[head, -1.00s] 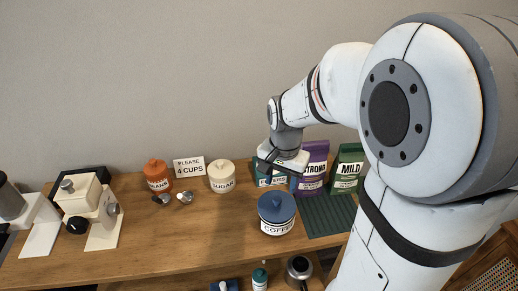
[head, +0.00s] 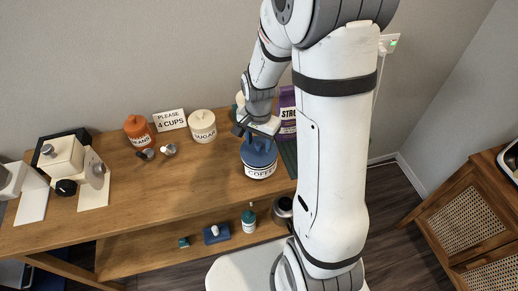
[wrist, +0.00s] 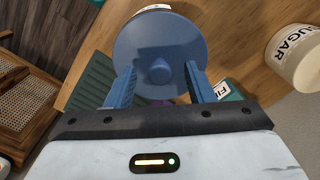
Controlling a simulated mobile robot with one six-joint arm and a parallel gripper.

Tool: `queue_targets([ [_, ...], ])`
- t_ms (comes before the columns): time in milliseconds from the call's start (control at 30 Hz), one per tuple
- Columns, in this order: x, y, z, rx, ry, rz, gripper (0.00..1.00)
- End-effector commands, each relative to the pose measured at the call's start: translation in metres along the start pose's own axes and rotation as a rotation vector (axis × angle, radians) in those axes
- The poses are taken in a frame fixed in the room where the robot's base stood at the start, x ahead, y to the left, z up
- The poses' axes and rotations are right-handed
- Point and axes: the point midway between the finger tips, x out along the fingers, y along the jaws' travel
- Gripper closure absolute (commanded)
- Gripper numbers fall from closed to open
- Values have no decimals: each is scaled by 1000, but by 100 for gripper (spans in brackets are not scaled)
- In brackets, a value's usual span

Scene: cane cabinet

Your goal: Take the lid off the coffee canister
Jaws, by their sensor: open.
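The coffee canister (head: 261,172) stands on the wooden counter, white with a "COFFEE" label and a blue lid (head: 258,151). My gripper (head: 248,138) is above the canister's back edge in the head view, and its fingers are partly hidden there. In the wrist view the round blue lid (wrist: 158,42) with its central knob (wrist: 159,71) fills the upper middle. The two blue fingers of my gripper (wrist: 159,86) are apart, one on each side of the knob, with nothing held between them. I cannot tell whether they touch the lid.
The sugar canister (head: 202,127) and orange beans canister (head: 138,132) stand to the left, by the cups sign (head: 171,120). A purple bag (head: 287,112) stands close behind on the right. The counter's left middle (head: 155,195) is clear.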

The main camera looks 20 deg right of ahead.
Motion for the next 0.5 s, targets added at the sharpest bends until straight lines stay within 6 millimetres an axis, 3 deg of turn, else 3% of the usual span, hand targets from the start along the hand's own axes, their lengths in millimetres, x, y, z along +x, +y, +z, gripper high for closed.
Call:
queue_targets([
  [133,0,0,0,-1,0,0,52],
  [500,0,0,0,-2,0,0,83],
])
